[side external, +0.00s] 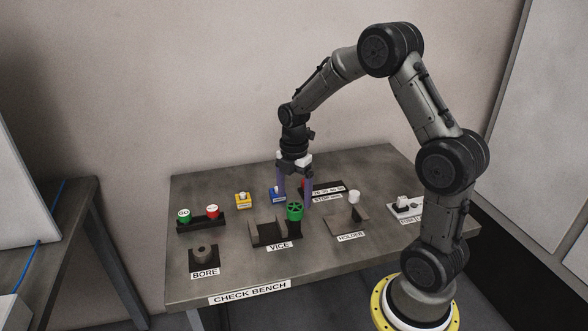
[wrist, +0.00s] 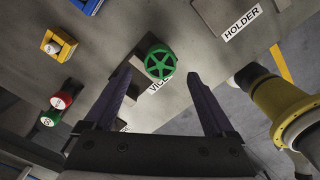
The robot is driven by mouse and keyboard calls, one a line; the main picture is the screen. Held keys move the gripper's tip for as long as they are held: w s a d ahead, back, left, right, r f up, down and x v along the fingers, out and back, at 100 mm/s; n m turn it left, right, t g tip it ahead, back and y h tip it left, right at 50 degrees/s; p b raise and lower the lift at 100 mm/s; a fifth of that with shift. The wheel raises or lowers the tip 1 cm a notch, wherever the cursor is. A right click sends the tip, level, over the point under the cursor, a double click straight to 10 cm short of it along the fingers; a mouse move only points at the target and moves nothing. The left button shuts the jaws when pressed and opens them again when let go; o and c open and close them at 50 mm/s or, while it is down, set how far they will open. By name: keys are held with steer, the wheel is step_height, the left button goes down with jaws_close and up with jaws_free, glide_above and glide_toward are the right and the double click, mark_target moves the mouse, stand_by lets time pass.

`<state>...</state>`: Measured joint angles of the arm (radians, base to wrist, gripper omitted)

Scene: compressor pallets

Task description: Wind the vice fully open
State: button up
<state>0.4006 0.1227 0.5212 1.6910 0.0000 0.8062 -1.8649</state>
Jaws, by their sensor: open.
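The vice (side external: 266,235) is a dark block with a channel between its jaws, on the bench behind the VICE label. Its green spoked handwheel (side external: 295,211) stands at its right end. My gripper (side external: 294,199) points down just above or behind the handwheel, its two purple fingers apart with nothing held. In the wrist view the handwheel (wrist: 160,62) lies beyond and between the fingertips (wrist: 159,76). I cannot tell whether either finger touches it. The vice body is partly hidden behind the wheel and left finger in the wrist view.
The check bench (side external: 330,265) also holds a green and a red button (side external: 212,212) at left, a bore block (side external: 204,255), a yellow box (side external: 243,200), a blue box (side external: 277,194), and a holder (side external: 345,220) with a white-topped part to the right. Bare bench lies in front of the vice.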

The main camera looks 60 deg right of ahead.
mark_target(294, 207)
step_height(294, 207, up, 10)
stand_by(0.3)
steer(key=s+a+r+t, duration=0.3)
steer(key=s+a+r, duration=0.4)
steer(key=a+r, duration=0.3)
steer(key=s+a+f+m+t, duration=0.1)
steer(key=s+a+f+m, duration=0.1)
steer(key=s+m, duration=0.4)
steer(key=s+a+f+m+t, duration=0.1)
steer(key=s+a+f+m, duration=0.1)
steer(key=s+m, duration=0.4)
steer(key=a+m, duration=0.1)
steer(key=m, duration=0.3)
steer(key=shift+m+t, duration=0.3)
steer(key=shift+m, duration=0.1)
